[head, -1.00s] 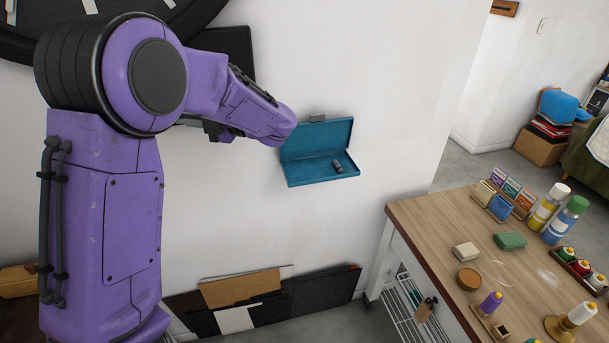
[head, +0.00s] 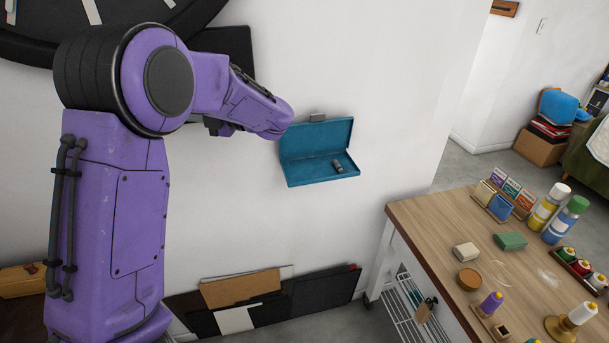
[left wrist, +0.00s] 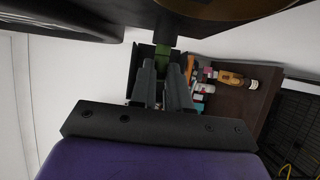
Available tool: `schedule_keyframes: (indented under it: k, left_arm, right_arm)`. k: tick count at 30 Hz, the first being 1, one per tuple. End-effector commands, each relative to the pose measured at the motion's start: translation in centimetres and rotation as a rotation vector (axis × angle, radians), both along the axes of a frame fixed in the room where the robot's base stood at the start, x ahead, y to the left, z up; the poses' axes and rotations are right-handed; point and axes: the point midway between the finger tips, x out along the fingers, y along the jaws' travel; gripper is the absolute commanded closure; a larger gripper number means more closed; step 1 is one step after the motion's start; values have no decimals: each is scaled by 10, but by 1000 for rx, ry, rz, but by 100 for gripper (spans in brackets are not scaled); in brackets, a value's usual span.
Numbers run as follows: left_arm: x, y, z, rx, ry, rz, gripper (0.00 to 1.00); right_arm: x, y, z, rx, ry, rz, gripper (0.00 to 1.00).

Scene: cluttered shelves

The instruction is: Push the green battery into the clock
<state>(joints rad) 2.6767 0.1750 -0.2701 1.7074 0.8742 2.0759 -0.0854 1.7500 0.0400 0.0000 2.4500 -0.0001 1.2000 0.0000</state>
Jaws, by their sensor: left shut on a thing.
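The large dark wall clock (head: 130,22) fills the top left of the head view, partly hidden behind my left arm. My left gripper (left wrist: 161,66) is shut on the green battery (left wrist: 162,54), seen end-on between its fingertips in the left wrist view. The battery's far end lies at a dark part of the clock (left wrist: 163,22) just beyond the fingers. I cannot tell how deep the battery sits in it. In the head view my arm hides the battery and fingertips. My right gripper is not in view.
A blue open case (head: 305,172) on the wall holds a small dark cylinder (head: 338,166). A wooden table (head: 430,215) with bottles, spools and blocks stands at the right. Flat boards (head: 250,290) lean on the wall below. The wall around the case is clear.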

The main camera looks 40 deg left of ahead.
Motion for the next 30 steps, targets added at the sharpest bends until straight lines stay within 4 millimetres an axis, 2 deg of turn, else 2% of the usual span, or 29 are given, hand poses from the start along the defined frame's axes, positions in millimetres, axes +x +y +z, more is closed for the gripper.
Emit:
schedule_keyframes:
  k: [30]
  left_arm:
    - [6, 8, 0, 0, 1, 0, 100]
  right_arm:
    - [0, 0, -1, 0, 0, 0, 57]
